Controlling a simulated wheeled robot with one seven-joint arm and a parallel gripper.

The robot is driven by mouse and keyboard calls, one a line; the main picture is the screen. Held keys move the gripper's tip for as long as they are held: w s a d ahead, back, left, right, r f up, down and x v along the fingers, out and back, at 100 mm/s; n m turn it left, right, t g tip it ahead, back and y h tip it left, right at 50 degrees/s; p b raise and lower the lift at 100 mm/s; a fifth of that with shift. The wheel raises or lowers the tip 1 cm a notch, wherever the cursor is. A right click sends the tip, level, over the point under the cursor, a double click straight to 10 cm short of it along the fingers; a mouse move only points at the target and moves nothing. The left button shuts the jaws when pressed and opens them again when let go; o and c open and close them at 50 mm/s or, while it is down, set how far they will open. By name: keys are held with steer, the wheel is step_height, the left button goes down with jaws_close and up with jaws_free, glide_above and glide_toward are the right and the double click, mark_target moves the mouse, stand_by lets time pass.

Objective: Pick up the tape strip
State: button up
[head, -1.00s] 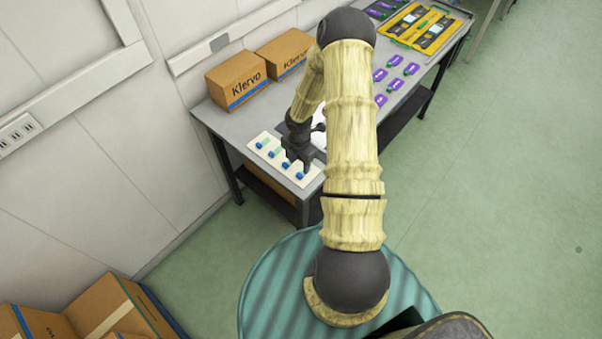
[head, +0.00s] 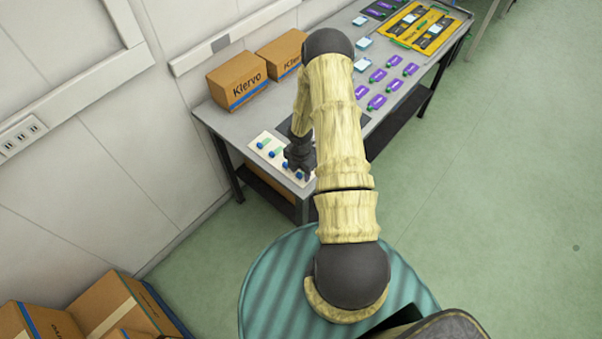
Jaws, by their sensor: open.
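A white board (head: 254,139) lies at the near left corner of the grey table. It bears a row of small strips with blue ends, such as the left one (head: 261,146); a pale green part shows on the left ones. I take these for the tape strips, but they are too small to be sure. My gripper (head: 302,172) is open and points down over the right end of the board, close to the rightmost blue end (head: 299,175). It hides part of that strip. Whether it touches anything I cannot tell.
Two Klervo cartons (head: 238,84) stand at the table's back by the wall. A yellow tray (head: 418,27) is at the far end of the table (head: 228,122).

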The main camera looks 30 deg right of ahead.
mark_target(300, 173)
stand_by(0.3)
steer(key=c, duration=0.8)
step_height(300, 173, up, 10)
steer(key=shift+b, duration=0.95)
